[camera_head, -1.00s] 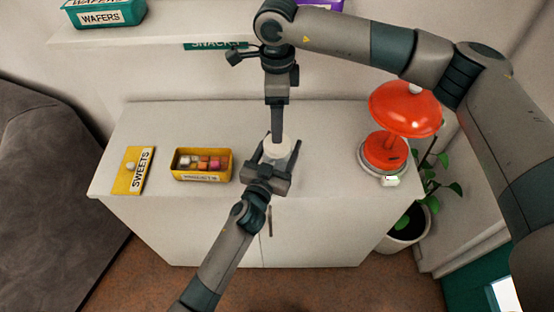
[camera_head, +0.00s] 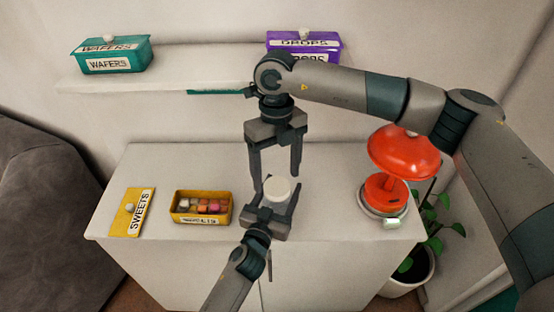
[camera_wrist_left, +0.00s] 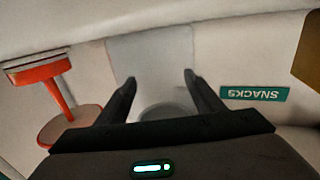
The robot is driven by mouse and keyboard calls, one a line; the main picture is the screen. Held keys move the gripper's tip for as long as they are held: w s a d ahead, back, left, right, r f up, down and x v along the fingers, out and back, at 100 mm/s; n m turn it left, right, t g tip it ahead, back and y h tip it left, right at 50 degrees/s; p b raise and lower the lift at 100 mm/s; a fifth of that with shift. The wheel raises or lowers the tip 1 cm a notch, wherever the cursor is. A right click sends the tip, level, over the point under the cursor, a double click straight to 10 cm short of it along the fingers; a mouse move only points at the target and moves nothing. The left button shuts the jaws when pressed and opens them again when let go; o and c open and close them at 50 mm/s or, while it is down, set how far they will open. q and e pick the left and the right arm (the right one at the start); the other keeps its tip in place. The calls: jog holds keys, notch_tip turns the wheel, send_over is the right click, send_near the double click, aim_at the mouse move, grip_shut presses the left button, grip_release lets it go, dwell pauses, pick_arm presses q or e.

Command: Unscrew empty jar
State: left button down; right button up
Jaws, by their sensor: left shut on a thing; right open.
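The jar (camera_head: 277,198) stands upright on the white cabinet, with a round white lid (camera_head: 277,187) on top. My left gripper (camera_head: 274,192) comes from the front, its fingers on either side of the jar and shut on it. In the left wrist view the jar's grey rounded shape (camera_wrist_left: 168,111) shows low between the fingers (camera_wrist_left: 159,78). My right gripper (camera_head: 276,178) points down above the lid, open, with its fingers spread and nothing between them. Its fingertips are close to the lid's height; I cannot tell whether they touch it. The jar's inside is hidden.
A yellow box of sweets (camera_head: 180,218) is open left of the jar, its yellow SWEETS lid (camera_head: 132,212) farther left. A red lamp (camera_head: 384,190) stands at the right, near a plant (camera_head: 422,250). Teal WAFERS (camera_head: 120,66) and purple DROPS (camera_head: 325,44) boxes sit on the shelf (camera_head: 190,76).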

aim_at(277, 186)
jog(key=m, duration=0.9)
jog(key=w+m, duration=0.1)
jog(key=m, duration=0.3)
jog(key=shift+m+t, duration=0.3)
jog(key=shift+m, duration=0.1)
jog(key=m, duration=0.2)
jog(key=w+m, duration=0.1)
jog(key=m, duration=0.1)
jog(key=w+m+t, duration=0.1)
jog(key=m, duration=0.1)
jog(key=shift+w+r, duration=0.15)
jog(key=shift+w, duration=0.05)
jog(key=shift+f, duration=4)
